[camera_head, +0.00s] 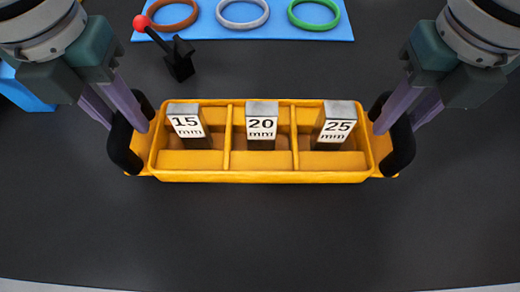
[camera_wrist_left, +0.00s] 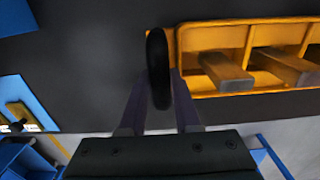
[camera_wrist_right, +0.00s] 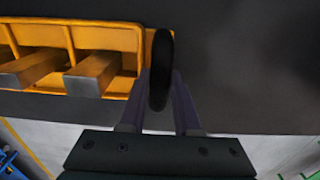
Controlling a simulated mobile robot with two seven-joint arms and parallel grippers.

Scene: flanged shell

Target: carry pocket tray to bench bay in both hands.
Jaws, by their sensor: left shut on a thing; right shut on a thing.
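The pocket tray (camera_head: 262,177) is orange with three pockets and a black handle at each end. It is in the middle of the head view, and I cannot tell whether it touches the bench. Each pocket holds one upright grey block: the 15 mm block (camera_head: 188,126), the 20 mm block (camera_head: 262,125) and the 25 mm block (camera_head: 336,126). My left gripper (camera_head: 132,125) is shut on the left handle (camera_wrist_left: 158,70). My right gripper (camera_head: 392,125) is shut on the right handle (camera_wrist_right: 160,70). No bench bay can be made out for certain.
A blue mat (camera_head: 270,30) at the back carries a brown ring (camera_head: 173,25), a grey ring (camera_head: 242,24) and a green ring (camera_head: 314,26). A black lever with a red knob (camera_head: 140,23) stands behind the tray's left end. The dark bench (camera_head: 260,235) in front is clear.

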